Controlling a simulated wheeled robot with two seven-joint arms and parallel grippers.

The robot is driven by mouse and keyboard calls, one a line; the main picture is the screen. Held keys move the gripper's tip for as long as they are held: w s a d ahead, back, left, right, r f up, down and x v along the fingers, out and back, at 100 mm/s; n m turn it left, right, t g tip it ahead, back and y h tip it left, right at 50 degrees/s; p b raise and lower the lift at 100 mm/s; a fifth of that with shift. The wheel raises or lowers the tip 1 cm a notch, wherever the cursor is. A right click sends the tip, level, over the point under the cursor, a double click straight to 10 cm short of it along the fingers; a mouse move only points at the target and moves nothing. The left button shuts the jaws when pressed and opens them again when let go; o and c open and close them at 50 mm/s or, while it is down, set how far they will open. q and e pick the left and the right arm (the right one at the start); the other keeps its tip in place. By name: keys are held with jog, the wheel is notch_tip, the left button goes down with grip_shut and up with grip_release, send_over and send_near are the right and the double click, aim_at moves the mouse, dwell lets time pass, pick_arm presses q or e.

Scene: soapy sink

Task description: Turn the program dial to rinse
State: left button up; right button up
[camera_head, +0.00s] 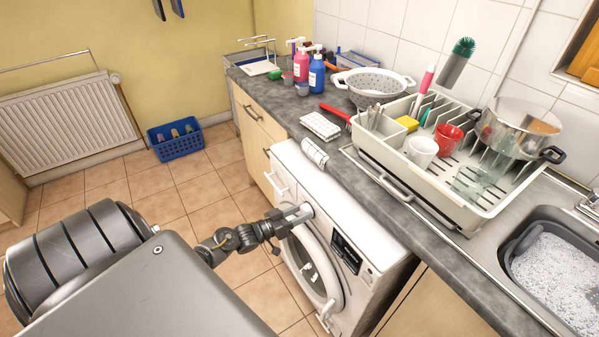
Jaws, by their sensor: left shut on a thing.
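A white washing machine (378,232) stands under the counter, its front turned to the left of the picture. Its round door (318,265) is closed or nearly so; I cannot tell which. A dark display panel (346,252) is on the upper front. My left gripper (301,213) reaches in from the left to the upper front of the machine, above the door. It is shut on the program dial, which the fingers hide, so its mark and setting cannot be read. My right gripper is not in view.
A dish rack (455,208) with cups and a pot (515,130) stands on the counter (290,108). A soapy sink basin (512,275) is at the right. A blue basket (176,148) sits on the tiled floor, with free floor around it.

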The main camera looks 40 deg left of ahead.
pick_arm(q)
jog(key=shift+n, duration=1)
jog(key=shift+f+n, duration=0.1)
jog(key=shift+n, duration=0.2)
jog(key=o, duration=1)
jog(key=b+v, duration=0.1)
jog(key=v, duration=0.9)
jog(key=shift+s+a, duration=0.15)
jog(key=shift+s, duration=0.2)
